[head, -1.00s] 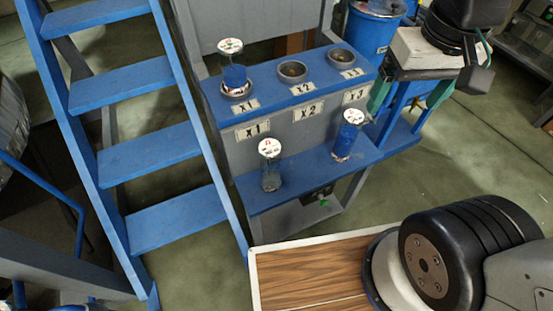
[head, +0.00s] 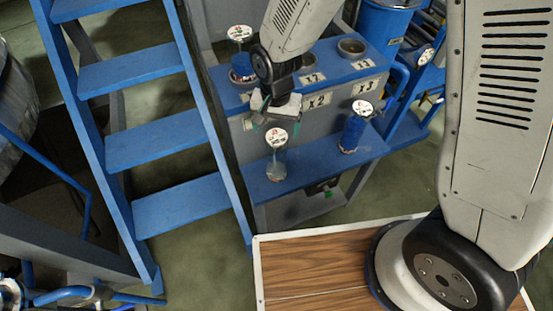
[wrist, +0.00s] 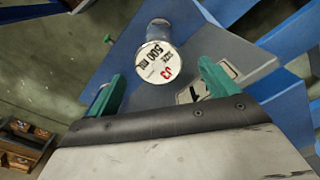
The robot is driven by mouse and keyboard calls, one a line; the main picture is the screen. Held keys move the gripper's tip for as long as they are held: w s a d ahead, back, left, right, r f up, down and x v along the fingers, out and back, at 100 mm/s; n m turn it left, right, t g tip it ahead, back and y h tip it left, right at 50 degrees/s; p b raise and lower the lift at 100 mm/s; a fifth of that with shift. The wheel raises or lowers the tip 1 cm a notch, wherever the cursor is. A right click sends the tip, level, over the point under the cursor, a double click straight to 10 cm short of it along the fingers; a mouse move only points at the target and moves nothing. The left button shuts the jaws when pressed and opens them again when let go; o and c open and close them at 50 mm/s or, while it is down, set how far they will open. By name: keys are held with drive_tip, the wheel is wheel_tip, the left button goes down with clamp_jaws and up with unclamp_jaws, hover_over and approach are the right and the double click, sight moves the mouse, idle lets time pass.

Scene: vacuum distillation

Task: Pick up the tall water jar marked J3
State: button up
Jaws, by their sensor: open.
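The jar marked J3 (wrist: 158,62) has a white lid reading 500 ml and shows between and beyond the green fingers in the wrist view. In the head view it appears to be the clear, greyish jar (head: 276,166) standing upright on the left of the lower blue shelf (head: 312,176). My gripper (head: 268,112) is above and behind this jar, near the stand's front face. In the wrist view my gripper (wrist: 162,72) is open and empty, with a finger to either side of the lid's line. Whether the fingers touch the jar cannot be told.
A blue-filled jar (head: 353,132) stands right on the lower shelf. Another blue-filled jar (head: 241,66) stands in the left hole of the upper shelf (head: 330,66). The right hole (head: 351,47) is empty. A blue ladder (head: 160,140) rises close on the left.

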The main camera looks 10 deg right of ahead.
sight(277, 158)
wheel_tip(277, 158, down, 8)
drive_tip(key=shift+r, duration=0.2)
drive_tip(key=shift+d, duration=0.1)
drive_tip(key=c, duration=1.6)
